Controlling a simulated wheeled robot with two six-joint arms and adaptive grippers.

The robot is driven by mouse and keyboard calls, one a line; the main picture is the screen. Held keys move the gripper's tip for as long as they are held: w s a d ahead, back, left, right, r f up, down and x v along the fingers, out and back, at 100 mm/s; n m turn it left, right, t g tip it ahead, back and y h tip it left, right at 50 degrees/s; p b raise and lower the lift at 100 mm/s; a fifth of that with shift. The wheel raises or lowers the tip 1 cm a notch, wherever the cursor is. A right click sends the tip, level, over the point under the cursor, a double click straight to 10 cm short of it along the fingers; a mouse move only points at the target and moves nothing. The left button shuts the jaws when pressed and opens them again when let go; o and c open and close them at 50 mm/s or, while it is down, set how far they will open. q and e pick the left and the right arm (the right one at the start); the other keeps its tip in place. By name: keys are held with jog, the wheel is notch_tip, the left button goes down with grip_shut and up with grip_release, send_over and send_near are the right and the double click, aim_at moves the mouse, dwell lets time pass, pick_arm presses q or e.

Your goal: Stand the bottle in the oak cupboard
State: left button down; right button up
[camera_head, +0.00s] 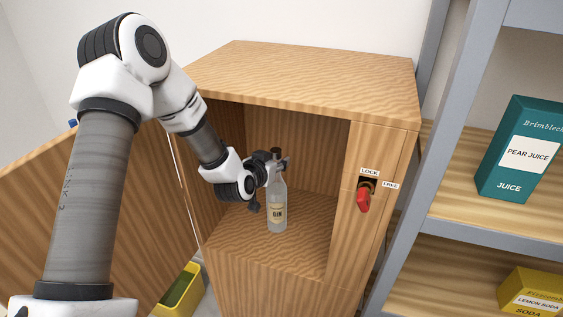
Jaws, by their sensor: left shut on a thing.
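The bottle (277,211) is clear with a dark cap and a label reading gin. It is upright inside the open oak cupboard (300,70), over the cupboard floor near the front opening. I cannot tell whether its base touches the floor. My left gripper (277,167) reaches in from the left and is shut on the bottle's upper part. The cupboard door (80,210) stands open to the left, partly hidden behind my left arm. My right gripper is not in view.
A red handle (363,199) sits on the cupboard's right front panel, by labels reading lock and free. A grey-framed shelf at right holds a pear juice carton (518,152) and a yellow lemon soda box (532,293). A yellow container (180,290) stands below the door.

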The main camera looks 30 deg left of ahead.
pick_arm(q)
jog(key=shift+w, duration=0.25)
jog(key=c, duration=0.7)
grip_release()
jog(key=shift+s, duration=0.1)
jog(key=shift+s+r, duration=0.1)
jog(key=shift+s, duration=0.05)
